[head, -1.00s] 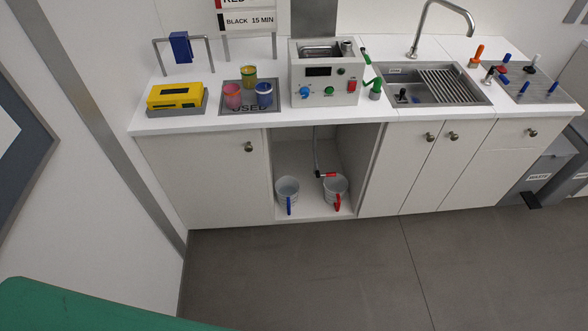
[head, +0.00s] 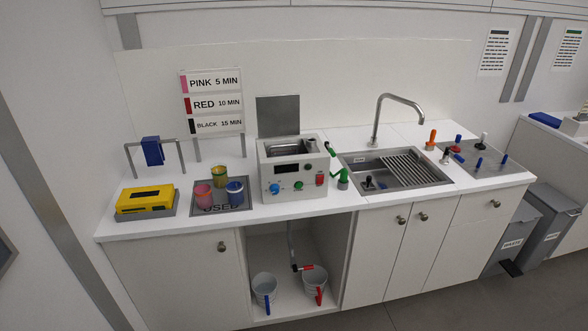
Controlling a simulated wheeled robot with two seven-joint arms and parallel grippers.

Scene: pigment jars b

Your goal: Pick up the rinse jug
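Two pale grey jugs stand upright on the floor of the open bay under the counter. One jug (head: 263,287) has a blue handle facing me. The other jug (head: 315,279), to its right, has a red handle facing me. I cannot tell from any label which one is the rinse jug. A grey hose with a red-marked black valve (head: 297,268) hangs above and between them, close to the red-handled jug's rim. Neither of my grippers shows in the head view.
The ultrasonic-like bath unit (head: 292,178) stands on the counter above the bay. Pink, yellow and blue jars sit on the USED tray (head: 222,209), beside a yellow device (head: 145,200). The sink (head: 400,168) is right. Cabinet doors (head: 374,255) flank the bay.

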